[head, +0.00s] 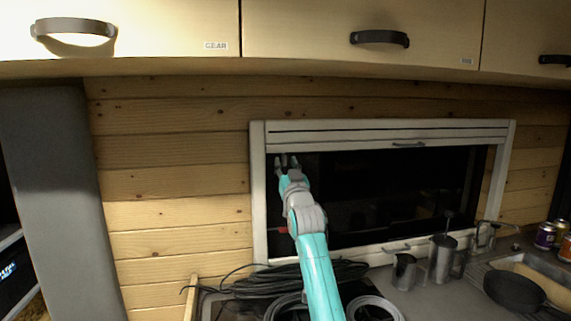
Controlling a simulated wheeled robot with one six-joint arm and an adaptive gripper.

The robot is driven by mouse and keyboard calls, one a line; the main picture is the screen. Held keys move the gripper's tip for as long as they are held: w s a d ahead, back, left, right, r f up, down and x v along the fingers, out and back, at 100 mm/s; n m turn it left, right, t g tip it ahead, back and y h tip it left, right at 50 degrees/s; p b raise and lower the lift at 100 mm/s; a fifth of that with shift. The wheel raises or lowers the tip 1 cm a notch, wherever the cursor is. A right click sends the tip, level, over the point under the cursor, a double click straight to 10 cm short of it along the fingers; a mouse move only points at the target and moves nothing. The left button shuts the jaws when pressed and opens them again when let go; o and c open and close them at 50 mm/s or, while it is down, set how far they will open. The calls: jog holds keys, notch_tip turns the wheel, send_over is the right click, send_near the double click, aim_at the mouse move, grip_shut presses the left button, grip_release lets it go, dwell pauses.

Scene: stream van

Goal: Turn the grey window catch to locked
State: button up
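The window (256,190) has a pale frame around a dark pane. My gripper (286,161) is raised in front of the pane's upper left part, close to the left side of the frame. Its two fingers are apart and nothing shows between them. I cannot make out the grey catch for certain. A small red mark (283,229) shows low on the left side of the pane, partly beside my arm. A grey handle (405,247) sits on the bottom rail. My arm hides part of the pane's left side.
A partly lowered blind with a dark handle (408,144) covers the window top. Overhead cabinets (300,30) hang above. Coiled black cable (255,284), metal cups (443,258), a dark pan (514,290) and cans (546,235) crowd the counter below.

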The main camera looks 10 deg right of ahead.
jog(key=shift+w+r, duration=0.3)
jog(key=shift+w, duration=0.3)
jog(key=shift+c, duration=0.2)
grip_shut()
